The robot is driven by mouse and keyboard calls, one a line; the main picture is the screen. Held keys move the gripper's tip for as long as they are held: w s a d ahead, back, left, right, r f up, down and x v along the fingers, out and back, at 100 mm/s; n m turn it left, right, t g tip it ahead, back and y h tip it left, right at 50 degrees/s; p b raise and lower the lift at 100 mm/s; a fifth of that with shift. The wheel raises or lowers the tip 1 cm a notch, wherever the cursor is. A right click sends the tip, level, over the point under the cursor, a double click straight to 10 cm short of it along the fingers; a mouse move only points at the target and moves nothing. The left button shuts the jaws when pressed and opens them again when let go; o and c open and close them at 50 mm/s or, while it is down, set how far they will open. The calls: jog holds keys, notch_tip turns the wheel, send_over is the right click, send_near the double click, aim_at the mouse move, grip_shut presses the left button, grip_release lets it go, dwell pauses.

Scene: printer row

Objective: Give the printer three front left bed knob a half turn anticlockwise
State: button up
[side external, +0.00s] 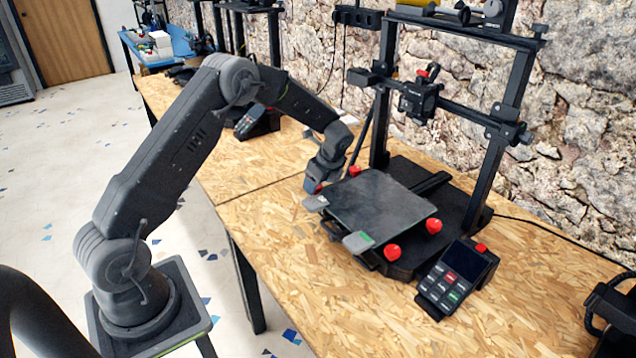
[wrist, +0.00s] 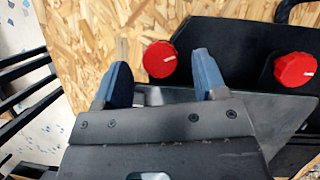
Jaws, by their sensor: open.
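The printer's dark bed plate (side external: 380,205) lies level above its black base. A red knob (side external: 318,188) shows partly at the bed's front left corner, mostly hidden by my gripper (side external: 320,182). The fingers are spread apart, with space on both sides of the knob. I cannot tell how deep they reach around it. A second red knob (wrist: 295,69) lies to the right, outside the fingers.
Red knobs sit at the bed's front right (side external: 393,252), back right (side external: 433,226) and back left (side external: 354,171). Grey clips (side external: 358,242) jut from the bed's front edge. A keypad unit (side external: 458,278) stands at right. The chipboard bench (side external: 290,235) is clear in front.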

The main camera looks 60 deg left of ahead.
jog(key=v, duration=1.3)
jog(key=a+f+m, duration=0.1)
jog(key=f, duration=0.3)
jog(key=s+a+f+m+t, duration=0.1)
jog(key=a+f+m, duration=0.1)
jog(key=f, duration=0.2)
jog(key=a+f+m, duration=0.1)
jog(key=a+f, duration=0.1)
jog(key=f, duration=0.2)
jog(key=shift+s+a+f+t, duration=0.1)
jog(key=shift+s+f+t, duration=0.1)
jog(key=shift+f+t, duration=0.2)
jog(key=c, duration=0.9)
jog(key=n+g, duration=0.1)
jog(key=n, duration=0.3)
jog(key=shift+w+g, duration=0.15)
jog(key=shift+g, duration=0.25)
